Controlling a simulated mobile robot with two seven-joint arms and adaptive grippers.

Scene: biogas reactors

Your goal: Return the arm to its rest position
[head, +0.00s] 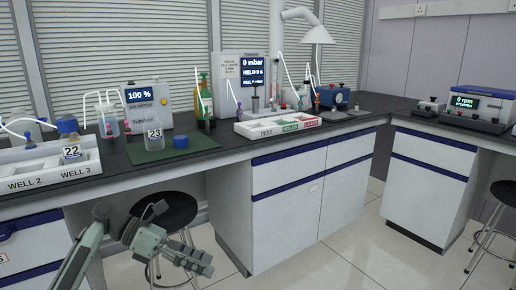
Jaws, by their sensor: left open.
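My left arm comes in from the bottom left of the head view. My left gripper (200,262) is open and empty. It is low, in front of the bench and below the bench top, with a dark stool behind it. It appears apart from the bench and its contents. My right gripper and right arm are not in view.
A black stool (176,212) stands behind my left gripper. White cabinets (280,215) stand below. Open floor lies at centre right.

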